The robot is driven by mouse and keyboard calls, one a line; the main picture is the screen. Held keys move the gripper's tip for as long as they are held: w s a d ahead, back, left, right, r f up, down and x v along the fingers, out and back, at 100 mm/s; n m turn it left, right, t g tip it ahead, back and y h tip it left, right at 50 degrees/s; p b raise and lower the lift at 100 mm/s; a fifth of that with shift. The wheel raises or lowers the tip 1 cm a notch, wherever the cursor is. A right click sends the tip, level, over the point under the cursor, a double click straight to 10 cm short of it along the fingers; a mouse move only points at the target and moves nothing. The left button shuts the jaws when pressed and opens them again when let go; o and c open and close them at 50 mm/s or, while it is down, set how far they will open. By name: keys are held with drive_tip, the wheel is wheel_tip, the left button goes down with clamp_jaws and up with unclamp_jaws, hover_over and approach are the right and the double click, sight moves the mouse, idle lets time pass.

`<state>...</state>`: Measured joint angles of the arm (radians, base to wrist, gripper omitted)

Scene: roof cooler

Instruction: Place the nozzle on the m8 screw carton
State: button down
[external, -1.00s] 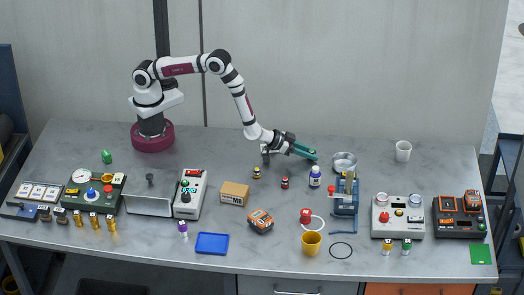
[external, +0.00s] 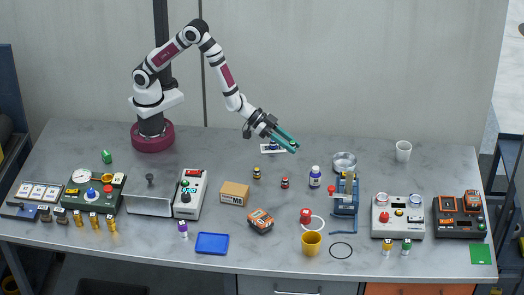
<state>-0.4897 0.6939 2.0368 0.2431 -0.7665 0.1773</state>
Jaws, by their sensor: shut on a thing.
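The M8 screw carton (external: 235,193) is a small brown box with a white label, lying on the middle of the grey bench. My gripper (external: 291,147) has long teal fingers. It is raised above the bench, behind and to the right of the carton, tilted down to the right. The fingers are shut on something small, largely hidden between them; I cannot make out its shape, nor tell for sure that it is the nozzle. The carton's top looks bare.
A white card with a blue mark (external: 272,148) lies under my gripper. Small bottles (external: 315,177), an orange-and-black block (external: 260,221), a blue tray (external: 212,243) and a yellow cup (external: 311,243) stand around. A grey control box (external: 190,194) is left of the carton. Bare bench lies behind it.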

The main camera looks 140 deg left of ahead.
drive_tip(key=d+m+t+h, duration=0.1)
drive_tip(key=d+m+h, duration=0.3)
drive_tip(key=d, duration=0.7)
drive_tip(key=m+h, duration=0.3)
drive_tip(key=h, duration=0.1)
hover_over(234, 187)
drive_tip(key=shift+m, duration=0.5)
wheel_tip(234, 187, down, 7)
drive_tip(key=shift+d+f, duration=0.1)
drive_tip(key=shift+d, duration=0.05)
drive_tip(key=shift+f, duration=0.2)
drive_tip(key=shift+f, duration=0.1)
drive_tip(key=c, duration=0.6)
unclamp_jaws()
